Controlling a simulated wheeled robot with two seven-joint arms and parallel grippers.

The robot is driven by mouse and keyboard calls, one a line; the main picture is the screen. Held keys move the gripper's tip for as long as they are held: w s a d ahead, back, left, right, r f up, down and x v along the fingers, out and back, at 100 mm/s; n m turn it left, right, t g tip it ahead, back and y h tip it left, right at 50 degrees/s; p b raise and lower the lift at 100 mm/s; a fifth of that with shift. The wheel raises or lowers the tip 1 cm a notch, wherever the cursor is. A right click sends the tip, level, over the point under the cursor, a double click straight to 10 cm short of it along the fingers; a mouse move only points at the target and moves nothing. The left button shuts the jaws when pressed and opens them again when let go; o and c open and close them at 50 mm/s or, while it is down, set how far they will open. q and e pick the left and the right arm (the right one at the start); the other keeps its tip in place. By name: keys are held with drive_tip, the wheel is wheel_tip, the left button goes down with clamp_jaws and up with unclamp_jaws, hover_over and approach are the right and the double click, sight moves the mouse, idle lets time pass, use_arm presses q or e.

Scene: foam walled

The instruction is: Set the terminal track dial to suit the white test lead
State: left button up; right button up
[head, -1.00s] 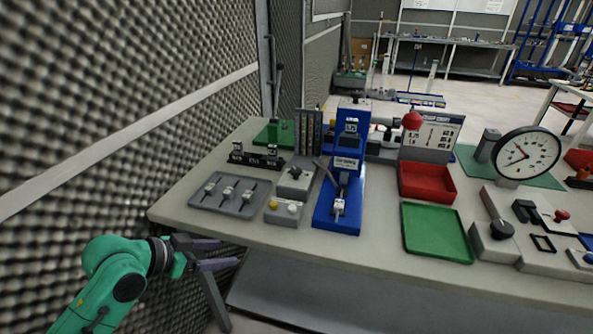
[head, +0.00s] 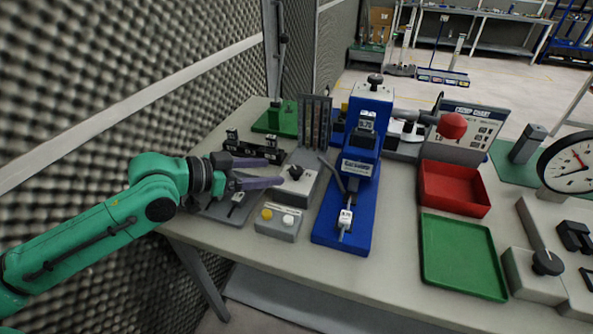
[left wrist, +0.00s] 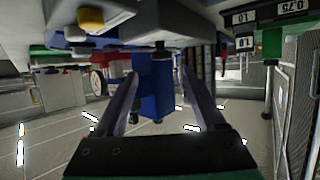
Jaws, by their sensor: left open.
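A grey box with a black knob (head: 295,172), likely the terminal track dial, stands left of the blue press (head: 340,225). Its setting is too small to read. A lead with a white tag (head: 345,216) lies at the press front; the tag seems to read 0.75. My left gripper (head: 276,172) is open and empty, just left of the knob and apart from it in the head view. In the upside-down left wrist view, the knob (left wrist: 160,46) shows beyond and between the open fingers. The grey lead tray (head: 215,212) is partly hidden under my gripper. My right gripper is not in view.
A grey box with yellow and white buttons (head: 280,221) stands in front of the knob box. A dark labelled rack (head: 262,152) and an upright slotted stand (head: 314,122) are behind. Red (head: 455,188) and green (head: 462,255) trays lie right of the press. The foam wall (head: 120,90) is close at left.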

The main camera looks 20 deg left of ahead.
sight(293, 170)
use_arm(q)
drive_tip(key=x, duration=0.2)
drive_tip(key=shift+w+d+f+b, duration=0.1)
drive_tip(key=shift+w+f+b, duration=0.05)
drive_tip(key=shift+w+b, duration=0.2)
drive_tip(key=shift+d+f, duration=0.1)
drive_tip(key=shift+d, duration=0.05)
drive_tip(key=x, duration=0.5)
drive_tip(key=shift+w+p, duration=0.15)
drive_tip(key=shift+p, duration=0.2)
drive_tip(key=shift+w+d+f, duration=0.25)
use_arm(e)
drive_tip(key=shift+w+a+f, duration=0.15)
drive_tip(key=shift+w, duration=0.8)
use_arm(q)
clamp_jaws()
